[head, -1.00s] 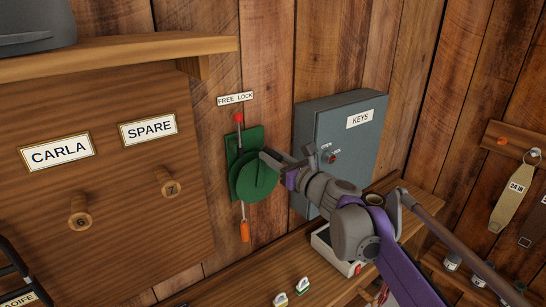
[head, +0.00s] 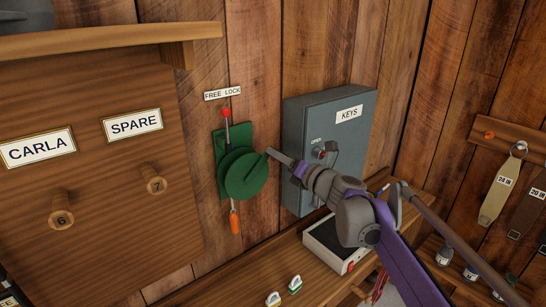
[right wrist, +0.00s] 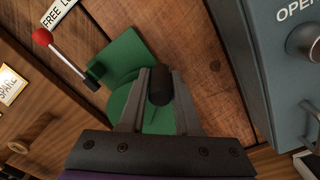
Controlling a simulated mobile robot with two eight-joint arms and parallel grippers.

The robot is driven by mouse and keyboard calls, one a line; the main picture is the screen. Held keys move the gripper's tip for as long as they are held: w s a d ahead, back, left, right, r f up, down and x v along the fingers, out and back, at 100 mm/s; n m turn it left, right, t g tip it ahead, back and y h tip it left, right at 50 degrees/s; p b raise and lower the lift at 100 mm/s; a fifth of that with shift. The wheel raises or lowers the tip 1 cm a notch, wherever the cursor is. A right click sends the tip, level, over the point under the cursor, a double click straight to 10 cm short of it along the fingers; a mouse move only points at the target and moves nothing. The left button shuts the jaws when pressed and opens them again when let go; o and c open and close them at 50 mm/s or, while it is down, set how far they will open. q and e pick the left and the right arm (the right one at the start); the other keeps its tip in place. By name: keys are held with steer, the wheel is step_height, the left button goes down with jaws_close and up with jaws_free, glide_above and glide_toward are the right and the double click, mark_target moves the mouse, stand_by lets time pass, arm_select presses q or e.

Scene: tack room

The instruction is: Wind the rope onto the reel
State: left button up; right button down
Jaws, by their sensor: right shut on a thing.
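The green reel (head: 246,178) is mounted on the plank wall; in the right wrist view it is partly behind the fingers (right wrist: 125,58). An orange piece (head: 234,222) hangs just below it. Any rope on the reel is too small to tell. A lever with a red knob (head: 226,112) points up beneath the FREE LOCK label (head: 223,95). My right gripper (head: 270,153) is at the reel's upper right edge. In the right wrist view its fingers (right wrist: 160,85) are shut on the dark crank knob (right wrist: 159,95). My left gripper is not in view.
A wooden board with numbered pegs (head: 62,210) is to the left. A shelf below holds a white box (head: 330,247) and small tags.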

steer(key=shift+w+d+f+m+b, duration=0.2)
steer(key=shift+d+f+m+b, duration=0.15)
steer(key=shift+f+m, duration=0.45)
steer(key=shift+w+d+f+m+b, duration=0.3)
steer(key=shift+f+m, duration=0.3)
steer(key=shift+f, duration=0.35)
steer(key=shift+w+d+f+m+b, duration=0.15)
steer(key=shift+d+f+m+b, duration=0.2)
steer(key=shift+f+m, duration=0.45)
steer(key=shift+a+f, duration=0.1)
steer(key=shift+f, duration=0.05)
steer(key=c, duration=0.6)
jaws_free()
steer(key=v, duration=1)
steer(key=shift+s+d+b, duration=0.25)
steer(key=shift+s+b, duration=0.05)
steer(key=shift+b, duration=0.15)
